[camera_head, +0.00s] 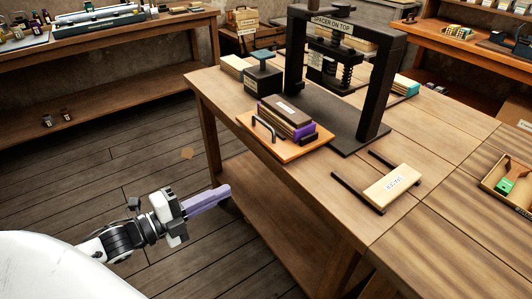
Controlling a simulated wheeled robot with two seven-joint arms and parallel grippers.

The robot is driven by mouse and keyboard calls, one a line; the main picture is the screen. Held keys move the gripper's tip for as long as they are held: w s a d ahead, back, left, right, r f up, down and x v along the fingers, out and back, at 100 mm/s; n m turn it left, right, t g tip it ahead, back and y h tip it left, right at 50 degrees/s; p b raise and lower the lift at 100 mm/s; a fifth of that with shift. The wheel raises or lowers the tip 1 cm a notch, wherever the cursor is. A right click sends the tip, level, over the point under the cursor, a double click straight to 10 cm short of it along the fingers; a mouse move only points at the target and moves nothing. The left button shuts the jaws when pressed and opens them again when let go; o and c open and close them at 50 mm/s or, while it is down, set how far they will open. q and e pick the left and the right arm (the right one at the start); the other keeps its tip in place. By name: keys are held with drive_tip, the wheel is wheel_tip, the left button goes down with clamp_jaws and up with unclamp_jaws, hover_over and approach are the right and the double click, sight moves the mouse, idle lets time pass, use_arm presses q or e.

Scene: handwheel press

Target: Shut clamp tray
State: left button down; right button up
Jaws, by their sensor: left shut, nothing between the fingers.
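The clamp tray (295,153) looks like an orange-brown wooden board with a dark bar handle (264,128) at its left edge. It lies on the workbench just in front of the black press (376,80), outside the frame's opening. A small stack of brown and purple book-like blocks (287,116) sits on it. My left gripper (225,192) has lavender fingers closed together with nothing between them. It hangs in the air left of the bench, apart from the tray and lower in the picture. My right gripper is out of view.
The press carries a "SPACER ON TOP" sign (332,24). A labelled pale wooden piece (392,184) with dark rails lies to the right. An open box (508,184) is at the right edge. Bench (310,190) front is clear.

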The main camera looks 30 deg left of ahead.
sight(278, 155)
use_arm(q)
drive_tip(key=w+d+r, duration=0.1)
drive_tip(key=w, duration=0.3)
drive_tip(key=w+d+r+m, duration=0.1)
drive_tip(key=w+d, duration=0.1)
drive_tip(key=w, duration=0.3)
drive_tip(key=w+d+r+m+h, duration=0.1)
drive_tip(key=w+d, duration=0.1)
drive_tip(key=w, duration=0.2)
drive_tip(key=shift+w, duration=0.35)
